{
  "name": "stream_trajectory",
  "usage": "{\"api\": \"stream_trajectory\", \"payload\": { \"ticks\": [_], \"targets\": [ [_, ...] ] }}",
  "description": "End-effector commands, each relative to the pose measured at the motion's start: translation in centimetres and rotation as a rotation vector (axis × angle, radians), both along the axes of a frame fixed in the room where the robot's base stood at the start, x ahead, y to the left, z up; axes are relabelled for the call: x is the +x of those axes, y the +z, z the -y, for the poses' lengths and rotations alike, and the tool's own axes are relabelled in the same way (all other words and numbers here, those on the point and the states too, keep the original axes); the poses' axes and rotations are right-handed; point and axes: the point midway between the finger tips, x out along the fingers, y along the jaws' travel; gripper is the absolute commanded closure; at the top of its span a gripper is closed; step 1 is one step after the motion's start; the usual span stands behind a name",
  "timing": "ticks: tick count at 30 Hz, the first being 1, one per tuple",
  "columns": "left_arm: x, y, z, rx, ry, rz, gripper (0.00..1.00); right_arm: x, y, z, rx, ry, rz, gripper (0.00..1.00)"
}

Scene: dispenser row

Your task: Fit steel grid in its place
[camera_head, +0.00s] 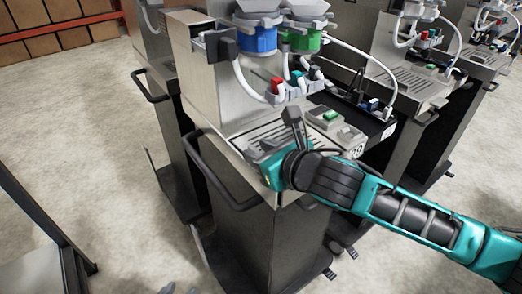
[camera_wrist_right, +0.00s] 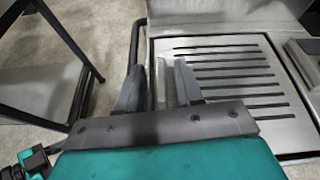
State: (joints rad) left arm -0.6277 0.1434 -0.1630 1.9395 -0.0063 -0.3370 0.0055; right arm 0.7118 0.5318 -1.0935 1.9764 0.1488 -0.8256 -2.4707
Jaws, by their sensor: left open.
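The steel grid (camera_wrist_right: 225,70) is a flat metal panel with dark parallel slots, on the front shelf of the nearest dispenser. In the head view the slotted panel (camera_head: 262,139) is partly hidden behind my right gripper. My right gripper (camera_head: 283,133) is over the front left part of that shelf. In the right wrist view its two grey fingers (camera_wrist_right: 160,85) stand apart near the panel's left edge, with a pale strip visible between them. I cannot tell whether they touch the panel. My left gripper (camera_head: 181,289) shows only its grey fingertips at the bottom edge, apart and empty.
The dispenser has blue (camera_head: 262,38) and green (camera_head: 305,42) containers, hoses, and a green button (camera_head: 331,115) beside the grid. A dark handle bar (camera_head: 225,190) juts from its front left. More dispensers stand at right. Pale floor lies open on the left, near a dark-framed cart (camera_head: 45,250).

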Motion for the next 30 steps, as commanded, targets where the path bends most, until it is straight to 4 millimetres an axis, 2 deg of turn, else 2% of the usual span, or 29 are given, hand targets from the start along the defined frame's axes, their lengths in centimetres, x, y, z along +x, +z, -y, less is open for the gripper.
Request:
{"api": "stream_trajectory", "payload": {
  "ticks": [3,14,17,30],
  "targets": [
    [0.0,0.0,0.0,-0.001,-0.001,0.0,0.58,0.0,0.0,0.0,0.0,0.0,0.0,0.53],
    [0.0,0.2,0.1,-0.001,-0.001,0.002,0.58,-0.6,0.2,0.4,-0.001,0.001,-0.002,0.53],
    [0.0,0.4,0.1,-0.001,-0.001,0.002,0.58,-1.5,0.8,1.1,-0.001,0.0,-0.002,0.53],
    [0.3,1.4,0.0,-0.001,-0.001,0.007,0.58,-8.1,4.1,5.8,-0.003,0.0,-0.002,0.53]
  ]
}}
